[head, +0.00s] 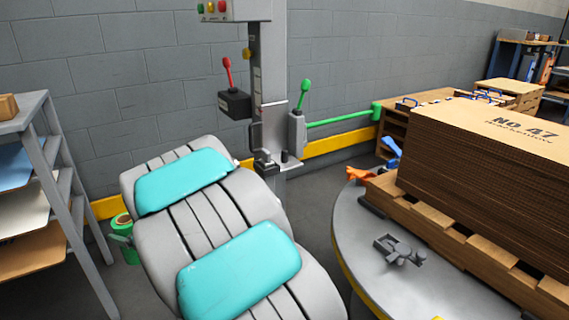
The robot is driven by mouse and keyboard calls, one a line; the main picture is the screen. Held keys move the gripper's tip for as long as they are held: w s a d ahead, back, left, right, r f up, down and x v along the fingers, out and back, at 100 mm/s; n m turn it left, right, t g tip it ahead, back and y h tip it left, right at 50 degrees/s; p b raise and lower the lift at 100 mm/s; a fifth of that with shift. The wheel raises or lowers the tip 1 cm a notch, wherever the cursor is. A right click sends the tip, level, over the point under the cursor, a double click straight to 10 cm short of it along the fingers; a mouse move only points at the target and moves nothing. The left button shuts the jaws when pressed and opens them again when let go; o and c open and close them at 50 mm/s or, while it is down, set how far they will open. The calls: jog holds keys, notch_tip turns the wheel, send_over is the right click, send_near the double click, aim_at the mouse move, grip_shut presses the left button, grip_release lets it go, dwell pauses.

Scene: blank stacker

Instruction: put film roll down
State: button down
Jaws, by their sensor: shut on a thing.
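The green film roll (131,254) shows at the lower left, just left of my large grey and teal arm. Its round top end with a core is visible; my arm hides its right side. A small grey-green part of my gripper (121,238) lies across the roll, and the gripper is shut on it. Most of the gripper is hidden behind my arm. The roll looks upright or nearly so. I cannot tell whether its lower end touches the floor.
A grey shelf rack (48,130) stands at the left. A machine mast (268,80) with red and green levers stands ahead. A round turntable (350,225) at the right bears a pallet (440,222) with stacked cardboard (480,150) and a grey clamp-like part (398,248). Bare floor shows between.

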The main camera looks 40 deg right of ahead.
jog(key=shift+a+r, duration=0.1)
jog(key=shift+r, duration=0.1)
dwell(0.3)
jog(key=shift+s+a+r, duration=0.1)
jog(key=shift+a, duration=0.15)
